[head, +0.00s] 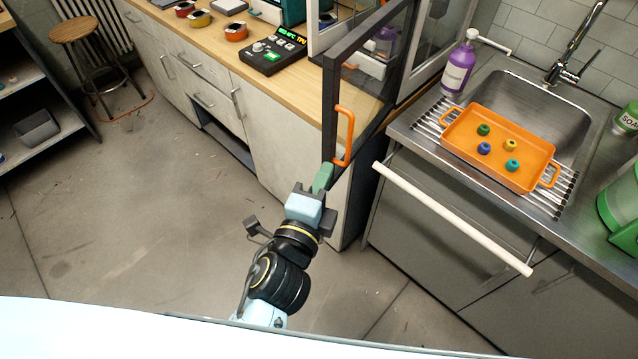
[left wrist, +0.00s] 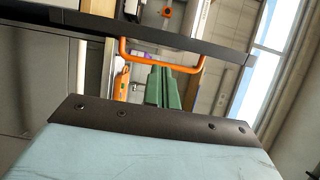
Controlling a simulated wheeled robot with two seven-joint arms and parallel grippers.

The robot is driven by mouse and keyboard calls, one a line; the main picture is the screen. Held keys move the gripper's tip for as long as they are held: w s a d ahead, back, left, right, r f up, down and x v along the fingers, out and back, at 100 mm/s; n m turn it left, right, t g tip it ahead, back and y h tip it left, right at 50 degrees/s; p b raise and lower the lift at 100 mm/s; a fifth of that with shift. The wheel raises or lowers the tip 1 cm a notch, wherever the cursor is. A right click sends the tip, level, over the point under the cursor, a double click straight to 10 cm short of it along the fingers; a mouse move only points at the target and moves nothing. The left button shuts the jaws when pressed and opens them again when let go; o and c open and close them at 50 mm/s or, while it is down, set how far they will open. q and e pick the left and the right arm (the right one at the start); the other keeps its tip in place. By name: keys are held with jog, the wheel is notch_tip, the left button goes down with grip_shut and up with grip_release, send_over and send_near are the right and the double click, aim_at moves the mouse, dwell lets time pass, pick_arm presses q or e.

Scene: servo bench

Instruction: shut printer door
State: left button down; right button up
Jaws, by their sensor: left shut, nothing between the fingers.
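The printer door (head: 330,110) is a dark-framed clear panel that stands swung open, out over the front edge of the wooden counter. Its orange handle (head: 346,136) is on the frame near the free edge. My left gripper (head: 325,172) has green fingers, shut and empty, just below and beside the handle. In the left wrist view the green fingers (left wrist: 163,88) point toward the orange handle (left wrist: 160,62) and the dark door frame (left wrist: 150,36). I cannot tell whether they touch. My right gripper is not in view.
A control box (head: 272,52) with a lit display sits on the wooden counter (head: 215,35) near several spools. To the right are a sink, an orange tray (head: 490,165) with small coloured pieces, a purple bottle (head: 458,68) and a white rail (head: 450,215).

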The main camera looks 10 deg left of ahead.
aim_at(334, 154)
pick_arm(q)
jog(key=x, duration=0.6)
jog(key=shift+s, duration=0.1)
jog(key=shift+p, duration=0.3)
